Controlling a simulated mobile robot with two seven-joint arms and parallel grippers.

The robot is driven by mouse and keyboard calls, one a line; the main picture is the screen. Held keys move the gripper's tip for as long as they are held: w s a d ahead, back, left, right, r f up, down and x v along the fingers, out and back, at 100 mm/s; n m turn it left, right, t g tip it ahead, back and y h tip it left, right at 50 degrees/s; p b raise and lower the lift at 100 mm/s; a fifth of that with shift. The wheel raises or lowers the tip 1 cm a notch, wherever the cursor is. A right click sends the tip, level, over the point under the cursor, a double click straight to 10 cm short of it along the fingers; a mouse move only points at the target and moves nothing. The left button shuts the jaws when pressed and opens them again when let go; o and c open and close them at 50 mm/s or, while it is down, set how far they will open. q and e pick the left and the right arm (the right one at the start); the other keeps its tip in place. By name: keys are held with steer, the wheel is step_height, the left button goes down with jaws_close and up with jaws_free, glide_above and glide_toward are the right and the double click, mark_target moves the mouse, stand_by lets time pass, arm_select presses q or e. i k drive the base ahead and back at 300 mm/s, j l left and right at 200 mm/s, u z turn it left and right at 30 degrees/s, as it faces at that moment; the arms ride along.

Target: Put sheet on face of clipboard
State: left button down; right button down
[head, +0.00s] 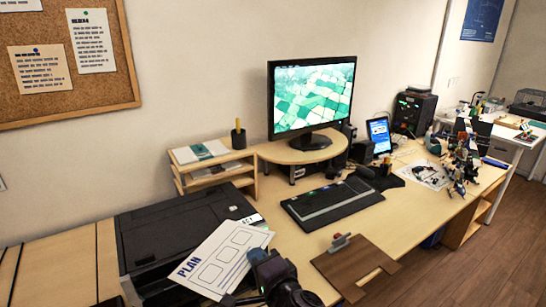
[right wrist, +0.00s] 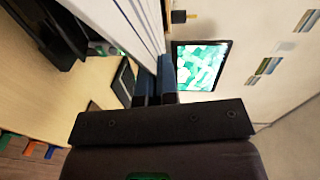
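The sheet (head: 222,262) is white, with the word PLAN and outlined boxes. It is tilted in front of the black printer, its lower right edge at my right gripper (head: 259,258). In the right wrist view the fingers (right wrist: 158,72) are closed together on the sheet (right wrist: 137,28), which extends up from them. The brown clipboard (head: 352,264) lies on the desk to the right of the gripper, its clip (head: 339,241) at the far edge. The sheet and clipboard are apart. My left gripper is not in view.
A black printer (head: 150,239) stands behind the sheet. A keyboard (head: 325,204) lies behind the clipboard, with a monitor (head: 312,96) on a riser beyond. A wooden tray rack (head: 215,170) stands at the wall. Cluttered robot parts (head: 462,160) sit to the right.

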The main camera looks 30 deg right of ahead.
mark_target(359, 265)
steer(key=k+j+z, duration=0.1)
steer(key=z, duration=1.1)
steer(key=k+l, duration=0.05)
steer(key=l, duration=0.05)
